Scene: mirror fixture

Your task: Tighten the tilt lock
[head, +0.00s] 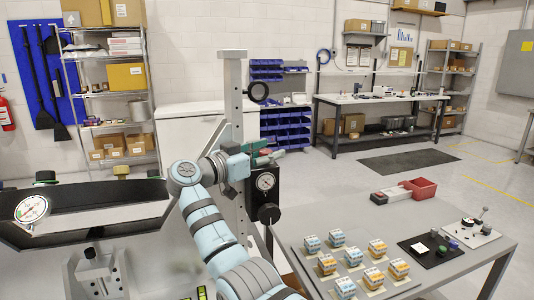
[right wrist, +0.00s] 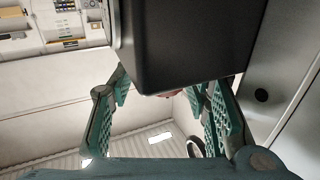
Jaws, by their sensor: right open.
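My right gripper (head: 264,152) is at the upright grey post (head: 233,95), just above a black block with a round white dial (head: 265,181). In the right wrist view its two teal fingers (right wrist: 160,98) stand apart. A large black block (right wrist: 180,45) fills the top of that view, in front of the fingers. A black round knob (head: 269,213) is below the dial. I cannot tell which part is the tilt lock. My left gripper is not in view.
A black-framed fixture (head: 95,232) with a second dial (head: 32,208) is at left.

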